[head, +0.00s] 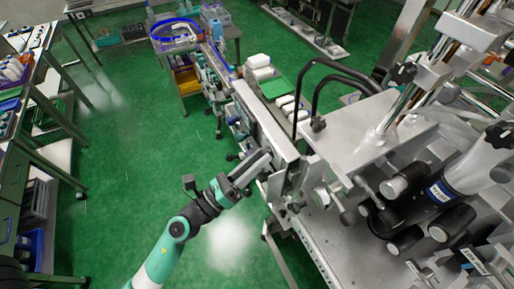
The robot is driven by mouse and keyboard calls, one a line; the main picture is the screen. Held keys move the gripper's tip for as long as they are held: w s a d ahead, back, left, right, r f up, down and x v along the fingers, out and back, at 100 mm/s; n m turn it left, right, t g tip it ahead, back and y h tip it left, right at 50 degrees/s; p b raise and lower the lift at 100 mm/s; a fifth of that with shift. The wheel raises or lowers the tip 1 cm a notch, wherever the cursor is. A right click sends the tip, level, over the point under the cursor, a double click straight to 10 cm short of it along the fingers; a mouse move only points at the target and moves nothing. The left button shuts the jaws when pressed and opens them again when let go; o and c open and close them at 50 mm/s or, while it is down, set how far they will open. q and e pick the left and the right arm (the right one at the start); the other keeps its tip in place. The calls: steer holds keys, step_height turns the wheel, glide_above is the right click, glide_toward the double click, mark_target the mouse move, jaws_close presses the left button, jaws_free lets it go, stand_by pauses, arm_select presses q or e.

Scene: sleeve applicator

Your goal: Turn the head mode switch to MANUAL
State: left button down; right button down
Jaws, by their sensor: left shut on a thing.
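My left gripper (264,168) is at the lower left side of the grey control panel (262,117) on the sleeve applicator (355,140). Its fingers are shut on a small part at the panel's left-facing side, which fits the head mode switch. The switch itself is hidden by the gripper and by the steep angle. Its setting and the panel's labels cannot be read from here. My left arm reaches up from the bottom of the picture. My right gripper is not in view.
The machine's metal frame with rollers (404,183) and black knobs fills the right side. A conveyor with white packs (258,62) runs behind the panel. A workbench (22,125) stands at the far left. Green floor (130,150) is clear between.

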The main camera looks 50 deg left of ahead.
arm_select(q)
steer(key=shift+r+n+y+p, duration=0.1)
steer(key=shift+n+y+p, duration=0.5)
steer(key=shift+n+p, duration=0.5)
steer(key=c, duration=0.6)
jaws_free()
steer(key=b+v, duration=0.6)
steer(key=v, duration=0.5)
steer(key=shift+s+b, duration=0.3)
steer(key=shift+s, duration=0.05)
